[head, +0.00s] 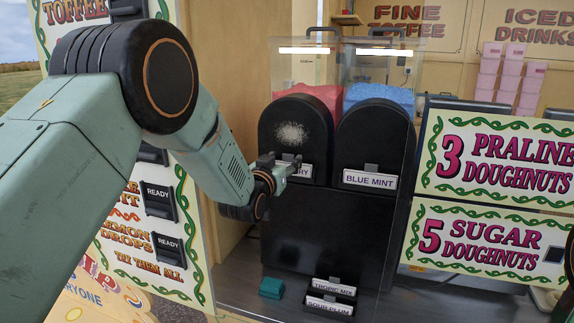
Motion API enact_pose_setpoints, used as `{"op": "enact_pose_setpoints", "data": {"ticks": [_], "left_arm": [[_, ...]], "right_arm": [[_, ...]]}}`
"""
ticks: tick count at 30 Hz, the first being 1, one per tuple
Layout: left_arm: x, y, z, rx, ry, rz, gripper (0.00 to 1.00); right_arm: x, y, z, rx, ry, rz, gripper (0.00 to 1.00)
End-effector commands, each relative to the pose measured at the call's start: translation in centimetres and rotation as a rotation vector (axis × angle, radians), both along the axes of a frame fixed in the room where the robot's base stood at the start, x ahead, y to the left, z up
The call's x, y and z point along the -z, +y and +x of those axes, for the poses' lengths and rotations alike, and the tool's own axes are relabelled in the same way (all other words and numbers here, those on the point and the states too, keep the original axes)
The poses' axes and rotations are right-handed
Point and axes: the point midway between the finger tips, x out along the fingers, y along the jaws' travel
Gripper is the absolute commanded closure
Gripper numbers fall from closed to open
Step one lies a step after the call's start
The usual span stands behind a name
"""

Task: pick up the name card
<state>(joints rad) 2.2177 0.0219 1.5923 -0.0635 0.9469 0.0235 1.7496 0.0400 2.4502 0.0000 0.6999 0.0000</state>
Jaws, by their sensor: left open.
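A white name card (305,171) sits in a slot on the front of the left black dispenser (295,125). Only its last letters, ending in "RY", show; my left gripper hides the rest. My left gripper (284,166) is open in front of the card's left part, with its fingers pointing right. Whether it touches the card cannot be told. A second name card, "BLUE MINT" (370,180), is on the right dispenser (375,135). Cards reading "TROPIC MIX" (333,287) and "SOUR PLUM" (329,306) are in dark holders low on the counter. My right gripper is not in view.
Clear bins with red sweets (313,95) and blue sweets (380,97) top the dispensers. A small teal block (272,287) lies on the counter (240,280). Doughnut price signs (490,245) stand at right. A toffee sign board (160,240) stands at left, behind my left arm.

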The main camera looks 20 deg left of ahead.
Motion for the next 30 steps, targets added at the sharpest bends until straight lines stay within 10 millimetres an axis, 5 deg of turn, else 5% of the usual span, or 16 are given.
{"op": "enact_pose_setpoints", "data": {"ticks": [14,30], "left_arm": [[0.1,-0.1,1.6,0.000,0.002,0.000,0.43],[0.1,-0.1,1.6,0.000,0.001,0.000,0.88]], "right_arm": [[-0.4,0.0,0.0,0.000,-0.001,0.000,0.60],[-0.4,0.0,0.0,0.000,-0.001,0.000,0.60]]}}
